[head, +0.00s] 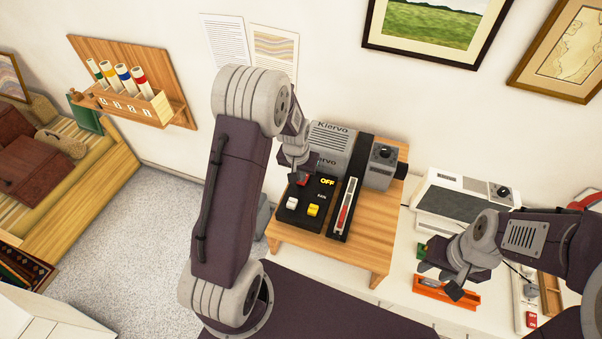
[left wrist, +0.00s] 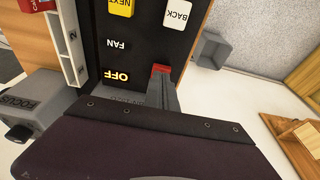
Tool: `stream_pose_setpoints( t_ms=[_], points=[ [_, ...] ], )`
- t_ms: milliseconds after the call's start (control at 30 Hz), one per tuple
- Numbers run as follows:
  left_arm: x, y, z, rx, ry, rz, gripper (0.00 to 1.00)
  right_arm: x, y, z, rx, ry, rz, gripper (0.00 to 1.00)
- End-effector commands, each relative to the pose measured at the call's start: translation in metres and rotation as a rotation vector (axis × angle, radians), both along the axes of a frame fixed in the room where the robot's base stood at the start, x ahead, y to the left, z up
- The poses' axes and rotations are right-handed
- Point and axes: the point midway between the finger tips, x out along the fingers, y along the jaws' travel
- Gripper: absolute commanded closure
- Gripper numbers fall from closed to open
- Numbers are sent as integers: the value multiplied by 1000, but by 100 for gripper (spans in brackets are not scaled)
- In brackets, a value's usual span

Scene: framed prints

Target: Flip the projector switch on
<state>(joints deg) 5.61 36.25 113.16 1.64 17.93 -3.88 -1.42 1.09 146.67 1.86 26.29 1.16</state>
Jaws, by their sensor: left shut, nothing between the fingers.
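The slide projector (head: 378,172) is grey and black and stands on a small wooden table. Its black control panel (head: 290,216) carries a red switch, a white BACK button (head: 292,203) and a yellow NEXT button (head: 313,210). A lit yellow OFF label (head: 327,181) shows beside the red switch; it also shows in the left wrist view (left wrist: 116,76). My left gripper (head: 303,172) is shut and empty, its fingertips at the red switch (left wrist: 161,69), seeming to touch it and partly hiding it. My right gripper (head: 440,281) looks open and empty, over the white bench.
The wooden table (head: 320,247) has a bare front strip. On the white bench at right are an orange tray (head: 446,291), a grey-white machine (head: 462,198) and a power strip (head: 531,318). A wall rack (head: 136,107) holds rolled tubes. A grey bin (left wrist: 211,50) stands beside the table.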

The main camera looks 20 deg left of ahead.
Motion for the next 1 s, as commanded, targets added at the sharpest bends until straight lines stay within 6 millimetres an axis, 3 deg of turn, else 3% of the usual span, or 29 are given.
stream_pose_setpoints(
  t_ms=[367,533,1000],
  points=[
    [-1,0,-4,0,-1,1,100,0,0,0,0,0,0,64],
    [-2,0,-22,0,0,1,100,0,0,-17,0,0,0,64],
    [6,0,-10,0,-1,1,100,0,0,-4,0,0,0,64]
  ],
)
